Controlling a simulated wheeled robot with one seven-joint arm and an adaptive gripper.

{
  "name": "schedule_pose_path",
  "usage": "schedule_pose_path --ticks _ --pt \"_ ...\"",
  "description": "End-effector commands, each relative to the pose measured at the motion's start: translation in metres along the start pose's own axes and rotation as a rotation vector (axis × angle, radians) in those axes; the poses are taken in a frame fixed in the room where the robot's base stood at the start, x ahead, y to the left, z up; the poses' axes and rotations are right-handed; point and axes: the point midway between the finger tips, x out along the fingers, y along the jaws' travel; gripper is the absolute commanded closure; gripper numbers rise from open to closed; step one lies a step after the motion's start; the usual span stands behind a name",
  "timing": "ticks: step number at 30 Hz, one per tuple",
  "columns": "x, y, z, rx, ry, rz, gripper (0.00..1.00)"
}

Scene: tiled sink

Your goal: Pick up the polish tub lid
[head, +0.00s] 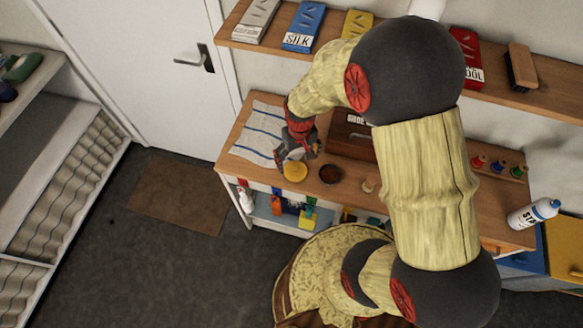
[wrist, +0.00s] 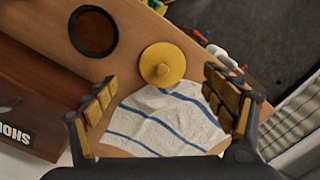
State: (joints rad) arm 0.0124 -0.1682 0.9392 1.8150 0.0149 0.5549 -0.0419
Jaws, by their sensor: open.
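The polish tub lid is a round yellow disc with a small knob. It lies on the wooden bench top in the head view (head: 294,171) and shows in the wrist view (wrist: 162,64), by the edge of the striped cloth. The open dark tub (head: 330,174) stands to the lid's right in the head view; in the wrist view the tub (wrist: 93,31) is at upper left. My gripper (wrist: 170,100) is open and empty, its two padded fingers wide apart. The lid appears between and beyond the fingertips. In the head view my gripper (head: 298,150) is just behind the lid.
A white cloth with blue stripes (head: 258,132) lies at the bench's left end. A dark wooden box (head: 352,138) stands behind the tub. A shelf with coloured boxes (head: 305,27) hangs above.

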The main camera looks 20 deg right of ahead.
Motion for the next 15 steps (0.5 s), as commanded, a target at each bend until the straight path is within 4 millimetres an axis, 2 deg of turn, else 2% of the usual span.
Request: schedule_pose_path --ticks 1,8,15 --pt "0.007 0.000 0.001 0.000 -0.004 0.000 0.17" --pt "0.024 -0.001 0.000 0.000 -0.002 0.000 0.17" --pt "0.059 -0.003 0.000 0.001 -0.003 0.000 0.17"
